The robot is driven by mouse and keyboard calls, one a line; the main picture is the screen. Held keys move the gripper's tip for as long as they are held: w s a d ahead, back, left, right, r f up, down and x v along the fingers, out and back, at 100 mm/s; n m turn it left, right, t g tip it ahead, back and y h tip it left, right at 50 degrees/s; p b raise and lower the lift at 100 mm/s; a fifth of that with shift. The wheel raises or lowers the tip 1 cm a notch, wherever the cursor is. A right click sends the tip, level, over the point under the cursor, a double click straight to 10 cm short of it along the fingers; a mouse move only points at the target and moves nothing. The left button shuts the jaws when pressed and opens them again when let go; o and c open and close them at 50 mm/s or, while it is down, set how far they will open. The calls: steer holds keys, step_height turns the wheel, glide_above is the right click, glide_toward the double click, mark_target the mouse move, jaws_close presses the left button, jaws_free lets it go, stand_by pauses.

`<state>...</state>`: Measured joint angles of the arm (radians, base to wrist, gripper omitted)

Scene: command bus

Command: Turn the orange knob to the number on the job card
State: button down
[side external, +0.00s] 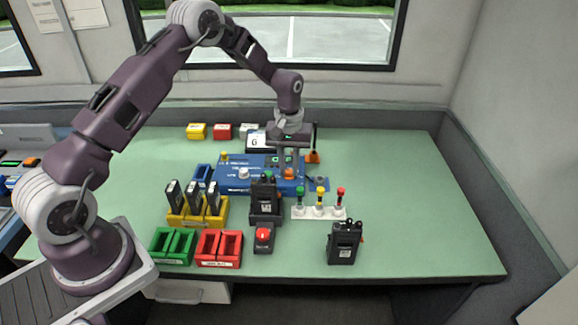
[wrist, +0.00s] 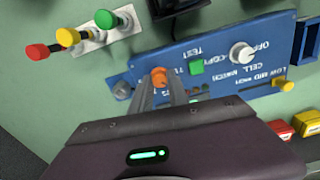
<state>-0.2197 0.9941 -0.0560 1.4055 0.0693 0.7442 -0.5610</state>
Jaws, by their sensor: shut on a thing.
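The orange knob (side external: 290,174) is on the right part of the blue panel (side external: 235,187). It also shows in the wrist view (wrist: 159,77), at the panel's edge. My gripper (side external: 289,168) points down over the panel and is shut on the orange knob; in the wrist view its fingers (wrist: 161,85) close around it. The fingers partly hide the knob, and its pointer and scale cannot be read. A white card (side external: 255,142) stands behind the panel with a dark character that looks like a 6.
A white knob (side external: 244,173) and a green button (wrist: 196,68) are on the panel. In front stand a charger with a black radio (side external: 264,196), a rack with green, yellow and red knobs (side external: 319,212), and another radio (side external: 344,243). The table's right side (side external: 430,210) is clear.

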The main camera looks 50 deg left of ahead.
steer(key=m, duration=0.4)
steer(key=shift+m, duration=0.3)
steer(key=m, duration=0.3)
steer(key=shift+m, duration=0.3)
steer(key=m, duration=0.4)
steer(key=shift+m, duration=2.2)
steer(key=shift+w, duration=0.1)
steer(key=c, duration=1.3)
jaws_free()
